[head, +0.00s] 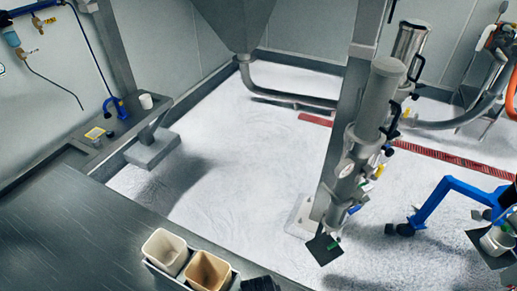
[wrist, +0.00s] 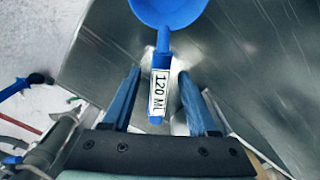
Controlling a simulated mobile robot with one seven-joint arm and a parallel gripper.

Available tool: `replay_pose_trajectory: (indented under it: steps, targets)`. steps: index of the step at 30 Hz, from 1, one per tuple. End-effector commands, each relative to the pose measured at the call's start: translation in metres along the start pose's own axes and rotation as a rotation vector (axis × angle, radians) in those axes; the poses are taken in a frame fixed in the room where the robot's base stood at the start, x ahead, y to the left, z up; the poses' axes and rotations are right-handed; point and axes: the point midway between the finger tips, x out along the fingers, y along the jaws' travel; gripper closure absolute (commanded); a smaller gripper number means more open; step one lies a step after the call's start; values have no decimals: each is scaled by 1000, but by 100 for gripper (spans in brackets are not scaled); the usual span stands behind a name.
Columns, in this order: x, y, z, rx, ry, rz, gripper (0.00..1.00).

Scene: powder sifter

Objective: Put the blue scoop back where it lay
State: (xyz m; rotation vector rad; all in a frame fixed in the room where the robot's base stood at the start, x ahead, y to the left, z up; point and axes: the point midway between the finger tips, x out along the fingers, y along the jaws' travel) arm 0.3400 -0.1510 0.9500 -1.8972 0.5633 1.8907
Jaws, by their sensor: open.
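The blue scoop (wrist: 165,12) shows at the top of the wrist view, its round bowl cut off by the picture's edge. Its handle points down towards my gripper and bears a white label (wrist: 158,92) reading 120 ML. My gripper (wrist: 160,77) is open, with one blue finger on each side of the handle and a visible gap on both sides. A grey metal surface (wrist: 245,50) is behind the scoop; I cannot tell whether the scoop touches it. I cannot make out the scoop or my gripper in the head view.
In the head view, a dark metal table (head: 90,235) fills the lower left. A cream container (head: 165,250) and a tan container (head: 208,271) stand at its right edge. A small white cup (head: 146,101) is on the far left ledge. A steel column (head: 345,150) rises right of centre.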

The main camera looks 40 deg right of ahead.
Motion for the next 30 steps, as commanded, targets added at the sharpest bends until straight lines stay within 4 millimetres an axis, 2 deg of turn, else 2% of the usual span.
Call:
replay_pose_trajectory:
  steps: [1, 18, 24, 30]
  targets:
    - [-12, 0, 0, 0, 0, 0, 41]
    - [-90, 0, 0, 0, 1, 0, 41]
    - [-112, 0, -1, 0, 2, 0, 41]
    - [-116, 0, 0, 0, 0, 0, 41]
